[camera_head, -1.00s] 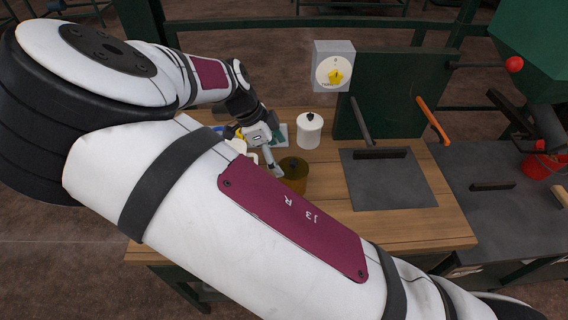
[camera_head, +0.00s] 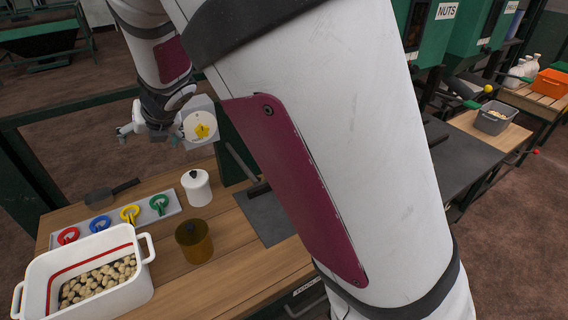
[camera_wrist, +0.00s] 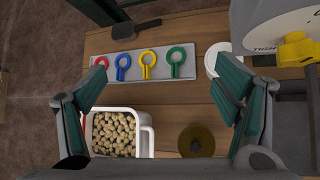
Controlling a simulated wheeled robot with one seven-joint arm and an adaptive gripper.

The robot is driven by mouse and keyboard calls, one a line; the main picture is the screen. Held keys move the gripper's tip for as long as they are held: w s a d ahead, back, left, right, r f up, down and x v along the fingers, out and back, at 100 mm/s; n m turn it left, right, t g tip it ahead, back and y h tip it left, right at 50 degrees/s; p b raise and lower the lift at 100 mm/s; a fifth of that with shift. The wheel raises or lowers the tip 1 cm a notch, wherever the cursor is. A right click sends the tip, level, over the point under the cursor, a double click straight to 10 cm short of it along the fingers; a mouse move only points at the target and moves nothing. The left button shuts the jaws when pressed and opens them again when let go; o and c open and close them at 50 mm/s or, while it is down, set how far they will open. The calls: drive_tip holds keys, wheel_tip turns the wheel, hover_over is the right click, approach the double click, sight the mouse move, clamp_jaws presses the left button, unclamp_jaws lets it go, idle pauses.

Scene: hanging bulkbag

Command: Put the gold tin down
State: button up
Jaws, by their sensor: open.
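The gold tin (camera_head: 194,241) stands upright on the wooden table, right of a white tub and in front of a white lidded canister. In the wrist view the tin (camera_wrist: 203,141) is at lower right, seen from above with a dark top and small knob. My gripper (camera_head: 128,130) is raised above the back of the table, beside the white dial box, clear of the tin. In the wrist view its fingers (camera_wrist: 162,72) are spread wide with nothing between them.
The white tub (camera_head: 127,236) holds nuts. A tray (camera_head: 100,224) carries red, blue, yellow and green rings, with a dark scoop (camera_head: 112,192) behind it. The white canister (camera_head: 196,187) stands behind the tin. The dial box (camera_head: 197,122) is close to my gripper.

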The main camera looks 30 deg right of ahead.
drive_tip(key=s+d+r+m+t+h, duration=0.2)
drive_tip(key=s+d+r+m+h, duration=0.15)
drive_tip(key=d+r+m, duration=0.75)
drive_tip(key=s+d+r+m+g+h, duration=0.1)
drive_tip(key=s+d+m+h, duration=0.1)
drive_tip(key=s+d+m, duration=0.85)
drive_tip(key=s+a+f+m+g+y, duration=0.1)
drive_tip(key=s+a+m+g, duration=0.1)
drive_tip(key=s+m, duration=0.4)
drive_tip(key=s+a+f+m+g+y, duration=0.1)
drive_tip(key=s+m, duration=0.6)
drive_tip(key=s, duration=0.9)
drive_tip(key=a+g, duration=0.1)
drive_tip(key=a, duration=0.1)
drive_tip(key=shift+s+a+f, duration=0.15)
drive_tip(key=shift+a+f, duration=0.25)
